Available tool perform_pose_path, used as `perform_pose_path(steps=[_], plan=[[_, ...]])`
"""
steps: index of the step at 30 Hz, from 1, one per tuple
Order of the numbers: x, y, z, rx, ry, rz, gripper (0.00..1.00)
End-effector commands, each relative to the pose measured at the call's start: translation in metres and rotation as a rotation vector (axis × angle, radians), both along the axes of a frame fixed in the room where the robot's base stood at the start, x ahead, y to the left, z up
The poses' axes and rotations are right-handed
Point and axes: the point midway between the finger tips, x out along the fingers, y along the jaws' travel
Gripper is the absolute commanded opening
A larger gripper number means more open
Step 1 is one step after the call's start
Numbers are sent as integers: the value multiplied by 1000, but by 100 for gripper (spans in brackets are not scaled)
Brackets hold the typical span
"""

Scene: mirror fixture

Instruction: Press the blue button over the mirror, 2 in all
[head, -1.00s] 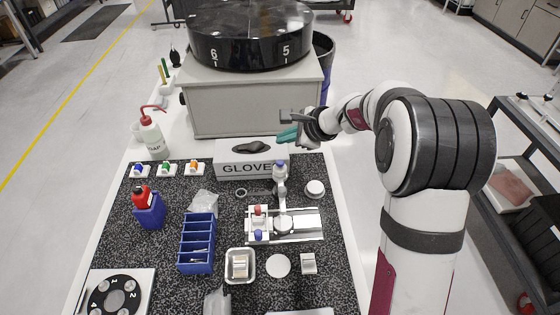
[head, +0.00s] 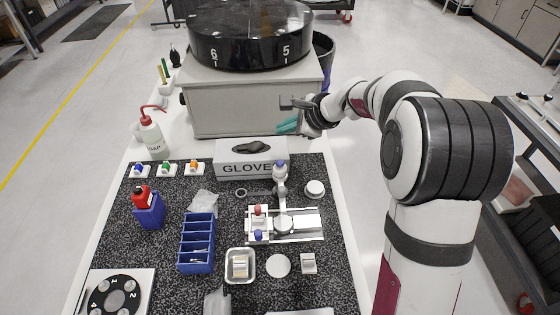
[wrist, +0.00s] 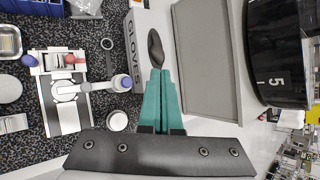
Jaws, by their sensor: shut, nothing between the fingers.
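The mirror fixture (head: 309,222) is a pale plate on the speckled mat, with a small arm standing on it. A blue button (head: 280,164) tops that arm, above a round disc (head: 284,224) that may be the mirror. The blue button also shows in the wrist view (wrist: 122,83). A red knob (head: 258,210) and a blue-purple knob (head: 258,235) sit at the plate's left. My gripper (head: 284,127) has teal fingers and is shut and empty. It is above and behind the button, apart from it. In the wrist view my fingertips (wrist: 160,72) lie over the glove box.
The glove box (head: 247,170) stands just behind the fixture. A grey cabinet with a black numbered drum (head: 250,45) is behind my gripper. Blue, green and orange buttons (head: 166,169) on white bases stand at the left. A blue bin (head: 197,243) and small trays sit in front.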

Motion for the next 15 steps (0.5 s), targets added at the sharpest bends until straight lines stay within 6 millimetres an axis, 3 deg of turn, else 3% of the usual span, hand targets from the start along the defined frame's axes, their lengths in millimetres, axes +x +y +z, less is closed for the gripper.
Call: perform_pose_path(steps=[15], plan=[[0, 0, -70, 2, 2, -2, 0]])
